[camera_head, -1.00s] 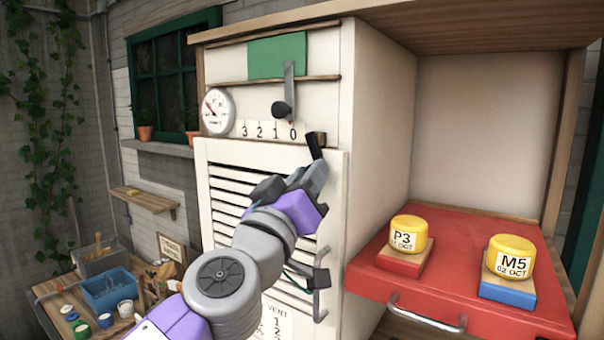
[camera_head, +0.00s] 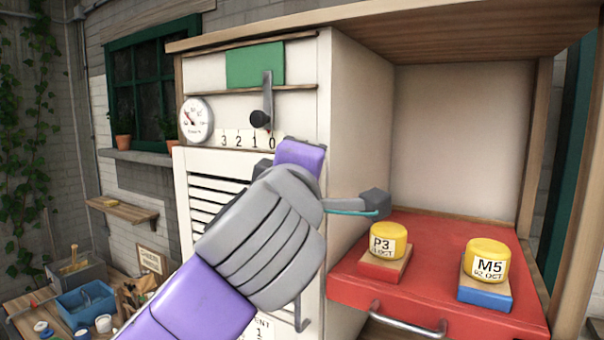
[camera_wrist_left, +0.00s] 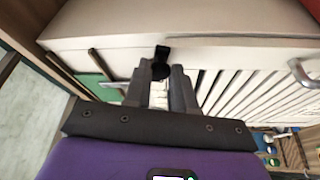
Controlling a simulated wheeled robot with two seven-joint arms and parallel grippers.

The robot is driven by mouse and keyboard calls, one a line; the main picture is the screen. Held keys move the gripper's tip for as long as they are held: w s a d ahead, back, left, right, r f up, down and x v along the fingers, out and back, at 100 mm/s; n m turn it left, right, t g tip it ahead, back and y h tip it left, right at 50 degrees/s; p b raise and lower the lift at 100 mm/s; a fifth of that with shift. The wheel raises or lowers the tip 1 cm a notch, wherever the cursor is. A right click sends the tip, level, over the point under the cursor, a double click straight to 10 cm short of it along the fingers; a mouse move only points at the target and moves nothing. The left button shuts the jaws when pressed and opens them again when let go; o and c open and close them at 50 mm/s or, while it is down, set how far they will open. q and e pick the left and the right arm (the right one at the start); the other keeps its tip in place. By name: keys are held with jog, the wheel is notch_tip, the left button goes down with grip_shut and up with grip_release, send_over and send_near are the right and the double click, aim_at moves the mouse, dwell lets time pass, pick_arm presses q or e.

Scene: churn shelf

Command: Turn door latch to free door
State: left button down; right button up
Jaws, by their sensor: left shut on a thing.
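The white louvred door (camera_head: 205,195) stands upright in the cabinet front, below the number scale. The door appears closed. My left arm crosses in front of it, and the left gripper's fingers are hidden behind the wrist in the head view. In the left wrist view the dark door latch (camera_wrist_left: 162,52) lies at the seam between the door (camera_wrist_left: 245,92) and the upper panel. My left gripper (camera_wrist_left: 160,78) is shut on the latch, with a grey finger on each side. The latch is hidden in the head view. My right gripper is out of view.
A black-knobbed lever (camera_head: 260,118) hangs above the scale, near a green plate (camera_head: 255,65) and a round gauge (camera_head: 196,119). A red tray (camera_head: 440,255) on the right holds two yellow-topped jars. A cluttered workbench (camera_head: 30,305) stands at lower left.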

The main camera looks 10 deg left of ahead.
pick_arm(q)
jog(key=shift+r+n+g, duration=0.6)
jog(key=shift+r+n, duration=0.1)
jog(key=shift+n, duration=0.7)
jog(key=shift+r, duration=0.1)
jog(key=c, duration=1)
grip_release()
jog(key=shift+s+a, duration=0.15)
jog(key=shift+o, duration=0.2)
jog(key=s+b, duration=0.1)
jog(key=s, duration=0.6)
jog(key=shift+s+d, duration=0.25)
